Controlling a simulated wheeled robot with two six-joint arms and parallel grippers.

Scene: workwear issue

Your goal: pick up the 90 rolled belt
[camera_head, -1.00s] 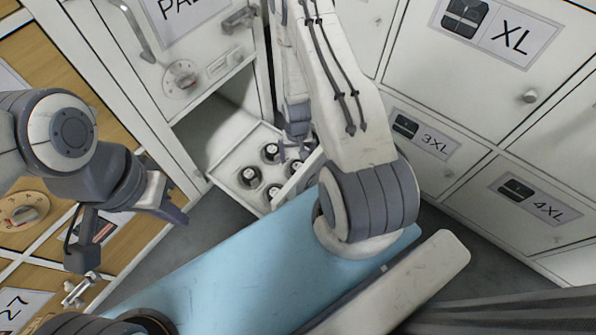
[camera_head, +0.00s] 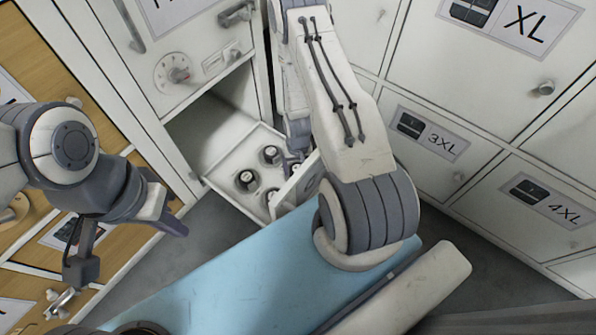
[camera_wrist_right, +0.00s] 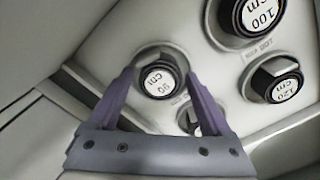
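The 90 rolled belt (camera_wrist_right: 160,79) is a dark roll with a white "90 cm" label, seated in a round recess of the white drawer (camera_head: 222,187). In the right wrist view my right gripper (camera_wrist_right: 160,73) is open, with its purple-grey fingertips on either side of this roll; I cannot tell whether they touch it. In the head view my right gripper (camera_head: 292,162) reaches down into the drawer and partly hides a roll there. My left gripper (camera_head: 178,222) hangs apart at the left, above the floor; its finger opening is unclear.
The 100 cm roll (camera_wrist_right: 257,14) and the 120 cm roll (camera_wrist_right: 278,79) sit nearby. Cabinet fronts (camera_head: 430,140) stand on the right, wooden drawers (camera_head: 75,90) on the left.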

